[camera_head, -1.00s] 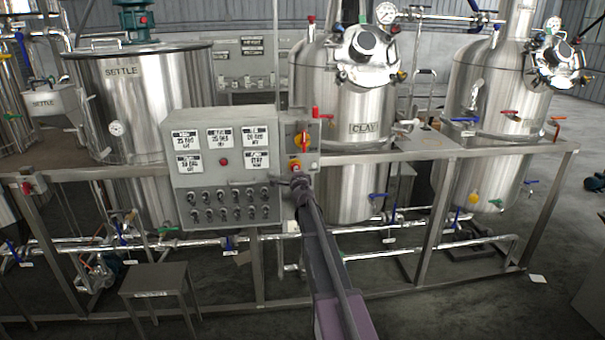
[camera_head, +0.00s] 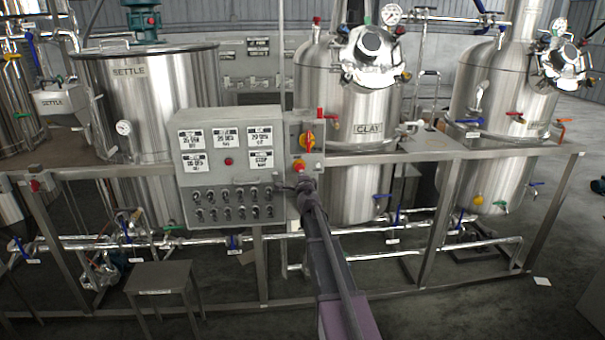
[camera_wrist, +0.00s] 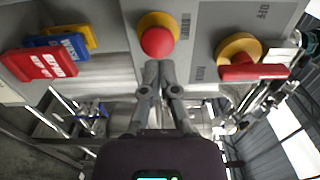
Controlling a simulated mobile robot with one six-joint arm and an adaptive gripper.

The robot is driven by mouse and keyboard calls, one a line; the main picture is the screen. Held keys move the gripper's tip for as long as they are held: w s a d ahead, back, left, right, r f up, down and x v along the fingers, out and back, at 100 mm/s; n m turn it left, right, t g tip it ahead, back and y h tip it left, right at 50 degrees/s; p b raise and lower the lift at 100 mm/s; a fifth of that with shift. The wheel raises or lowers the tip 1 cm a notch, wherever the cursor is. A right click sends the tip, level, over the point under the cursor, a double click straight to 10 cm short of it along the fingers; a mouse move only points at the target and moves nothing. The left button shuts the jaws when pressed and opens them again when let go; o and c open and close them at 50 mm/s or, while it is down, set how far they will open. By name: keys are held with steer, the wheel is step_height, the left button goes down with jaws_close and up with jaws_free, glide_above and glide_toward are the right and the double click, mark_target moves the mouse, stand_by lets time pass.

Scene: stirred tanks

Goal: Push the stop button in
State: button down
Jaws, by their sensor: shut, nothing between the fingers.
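The stop button is a round red mushroom head on a yellow collar (camera_wrist: 158,38), on the grey control box. In the head view the button (camera_head: 299,166) is small, below a red-and-yellow rotary switch (camera_head: 307,140). My gripper (camera_wrist: 160,66) is shut and empty. In the wrist view its fingertips are together just below the button's red head. In the head view my gripper (camera_head: 304,186) is in front of the box, just under the button. I cannot tell whether the tips touch the button.
The rotary switch (camera_wrist: 240,62) is right of the button in the wrist view. Red, blue and yellow tags (camera_wrist: 42,63) hang at left. A steel frame rail (camera_head: 450,156) runs alongside.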

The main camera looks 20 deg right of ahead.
steer(key=v, duration=1)
steer(key=shift+s, duration=0.15)
steer(key=s+a+f+n+g+y+p, duration=0.1)
steer(key=s+a+f+n+g+y, duration=0.15)
steer(key=a+n, duration=0.35)
steer(key=s+a+f+n+g+y+p, duration=0.1)
steer(key=s+a+n+y, duration=0.25)
steer(key=a, duration=0.45)
steer(key=s+a+f+n+g+y+p, duration=0.1)
steer(key=s+a+f+n+g+y, duration=0.15)
steer(key=a+n+y, duration=0.35)
steer(key=s+f+n+g+h+p, duration=0.1)
steer(key=s+f+n+g+h, duration=0.1)
steer(key=s, duration=0.5)
steer(key=s+a+f+n+g+h+p, duration=0.1)
steer(key=s+f+g+h, duration=0.1)
steer(key=s+g, duration=0.3)
steer(key=s+f+n+g+h+p, duration=0.1)
steer(key=s+f+n+g+h, duration=0.1)
steer(key=s, duration=0.8)
steer(key=shift+s+a+f+n+g+h, duration=0.3)
steer(key=shift+g+h, duration=0.2)
steer(key=shift+g, duration=0.7)
